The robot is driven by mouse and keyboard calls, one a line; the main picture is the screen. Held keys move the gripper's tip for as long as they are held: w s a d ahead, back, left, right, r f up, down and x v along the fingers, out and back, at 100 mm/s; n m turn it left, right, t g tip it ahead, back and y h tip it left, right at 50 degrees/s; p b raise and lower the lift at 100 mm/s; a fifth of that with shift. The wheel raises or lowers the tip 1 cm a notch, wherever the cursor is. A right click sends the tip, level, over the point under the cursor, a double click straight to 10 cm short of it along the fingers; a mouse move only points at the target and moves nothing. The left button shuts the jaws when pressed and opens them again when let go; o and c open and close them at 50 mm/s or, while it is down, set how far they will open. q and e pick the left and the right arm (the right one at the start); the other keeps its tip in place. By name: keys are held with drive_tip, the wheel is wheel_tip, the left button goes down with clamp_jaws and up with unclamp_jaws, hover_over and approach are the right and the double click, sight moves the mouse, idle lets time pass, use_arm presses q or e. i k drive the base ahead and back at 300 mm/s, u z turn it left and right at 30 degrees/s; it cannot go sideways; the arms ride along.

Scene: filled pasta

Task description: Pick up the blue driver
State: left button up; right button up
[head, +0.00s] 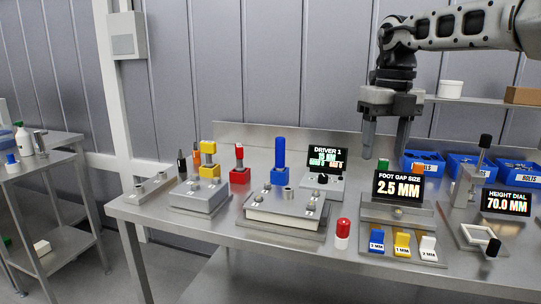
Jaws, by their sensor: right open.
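The blue driver (280,155) stands upright at the back of the steel table, behind a grey fixture block. My left gripper is not in view.
A red driver (239,166) and a yellow-topped tool (208,160) stand left of the blue one. The driver display (327,157) stands between it and my right gripper. The foot gap display (398,187) and blue bolt bins (468,168) are at right.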

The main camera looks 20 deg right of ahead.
sight(280, 141)
drive_tip(key=i, duration=1.55)
